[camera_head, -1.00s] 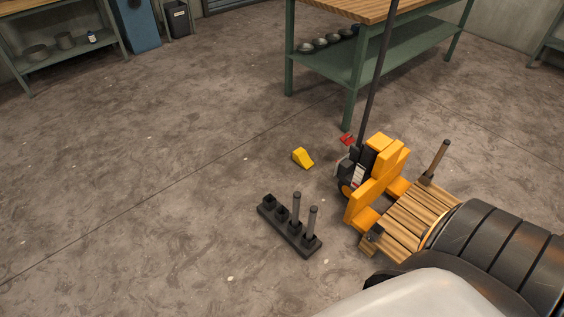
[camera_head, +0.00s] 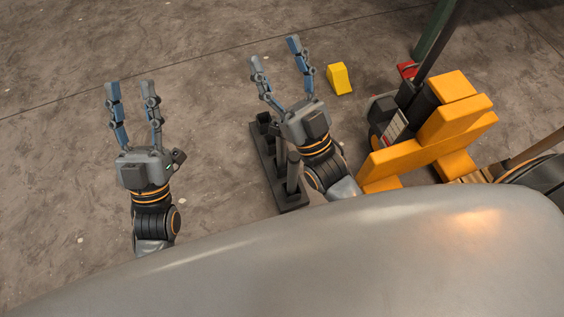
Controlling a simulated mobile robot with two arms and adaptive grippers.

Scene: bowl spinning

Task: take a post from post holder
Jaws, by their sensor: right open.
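The dark post holder (camera_head: 266,165) lies on the floor near the middle, partly covered by my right arm. A grey post (camera_head: 292,174) stands upright in its near part, beside my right wrist; whether a second post is behind the arm I cannot tell. Empty-looking sockets show at the holder's far end. My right gripper (camera_head: 276,51) is open and empty, above and beyond the holder, with its fingers pointing away from me. My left gripper (camera_head: 131,86) is open and empty over bare floor, well left of the holder.
A yellow wedge (camera_head: 339,78) lies on the floor right of my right gripper. A yellow and black machine (camera_head: 435,130) with a wooden platform stands at the right. A red piece (camera_head: 407,70) lies by it. The floor on the left is clear.

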